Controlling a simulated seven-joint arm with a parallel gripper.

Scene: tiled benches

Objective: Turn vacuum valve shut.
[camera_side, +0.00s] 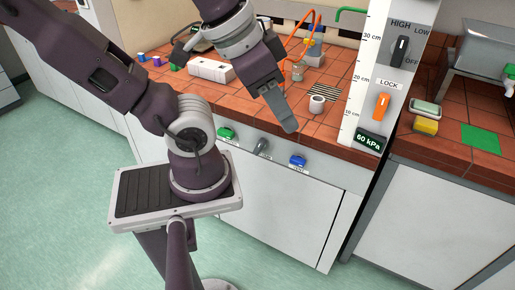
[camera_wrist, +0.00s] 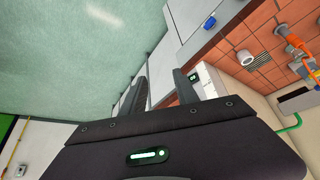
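Three valve knobs sit on the bench's front edge in the side view: a green one (camera_side: 225,133), a grey one (camera_side: 262,147) and a blue one (camera_side: 298,161). Their labels are too small to read, so I cannot tell which is the vacuum valve. A display (camera_side: 369,141) reads 60 kPa. My gripper (camera_side: 289,126) points down in front of the bench, above and between the grey and blue knobs, apparently touching neither. In the wrist view my gripper (camera_wrist: 160,88) has its fingers apart with nothing between them. The blue knob also shows there (camera_wrist: 210,22).
An upright white panel carries a black HIGH/LOW/OFF switch (camera_side: 400,50) and an orange LOCK switch (camera_side: 381,106), right of my gripper. A white cup (camera_side: 317,105) and a white power strip (camera_side: 211,69) stand on the tiled bench (camera_side: 245,105). The floor in front is clear.

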